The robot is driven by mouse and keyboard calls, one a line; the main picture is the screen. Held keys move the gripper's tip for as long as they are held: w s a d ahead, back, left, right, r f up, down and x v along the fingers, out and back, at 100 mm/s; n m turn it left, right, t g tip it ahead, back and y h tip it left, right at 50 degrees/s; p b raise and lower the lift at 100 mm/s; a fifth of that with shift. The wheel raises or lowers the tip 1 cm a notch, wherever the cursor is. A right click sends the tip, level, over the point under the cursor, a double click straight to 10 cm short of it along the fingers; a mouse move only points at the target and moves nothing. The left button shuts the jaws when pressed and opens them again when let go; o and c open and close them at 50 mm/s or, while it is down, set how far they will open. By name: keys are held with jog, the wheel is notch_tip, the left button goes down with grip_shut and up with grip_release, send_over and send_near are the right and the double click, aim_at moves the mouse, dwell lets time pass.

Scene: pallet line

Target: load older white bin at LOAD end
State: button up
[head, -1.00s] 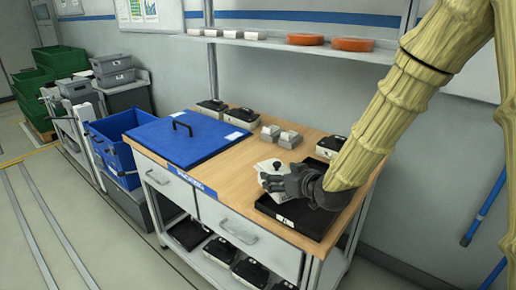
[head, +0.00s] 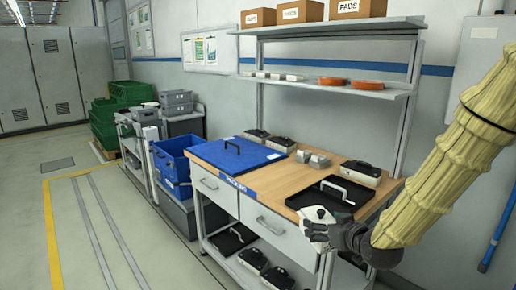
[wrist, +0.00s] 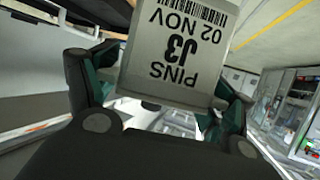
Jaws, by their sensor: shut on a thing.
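My gripper (head: 330,232) is shut on a white bin (head: 317,214) with a dark knob on top. It holds the bin off the front right corner of the workbench, near a black tray with a handle (head: 333,196). No second bin of this kind can be made out, and no LOAD sign is readable.
Blue crates (head: 174,162), grey bins (head: 176,103) and green crates (head: 118,110) stand left. The floor at left is open.

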jog(key=shift+s+f, duration=0.3)
jog(key=shift+s, duration=0.45)
jog(key=shift+w+a+f, duration=0.15)
jog(key=shift+w+f, duration=0.15)
jog(key=shift+f, duration=0.25)
jog(key=shift+w+a+f, duration=0.1)
jog(key=shift+w+f, duration=0.15)
jog(key=shift+f, duration=0.3)
jog(key=shift+s+a+f+m+h, duration=0.1)
jog(key=shift+f+m+h, duration=0.2)
jog(key=shift+h, duration=0.1)
jog(key=s+f+m+h+p, duration=0.1)
jog(key=s+f, duration=0.5)
jog(key=f, duration=0.4)
jog(key=s+f+m+h+p, duration=0.1)
jog(key=s+f+m+h, duration=0.1)
jog(key=s+f, duration=0.5)
notch_tip(320, 180, down, 4)
jog(key=shift+s+a+f+t+h+p, duration=0.2)
jog(key=shift+a+t+h+p, duration=0.1)
jog(key=shift+t+p, duration=0.1)
jog(key=shift+f, duration=0.1)
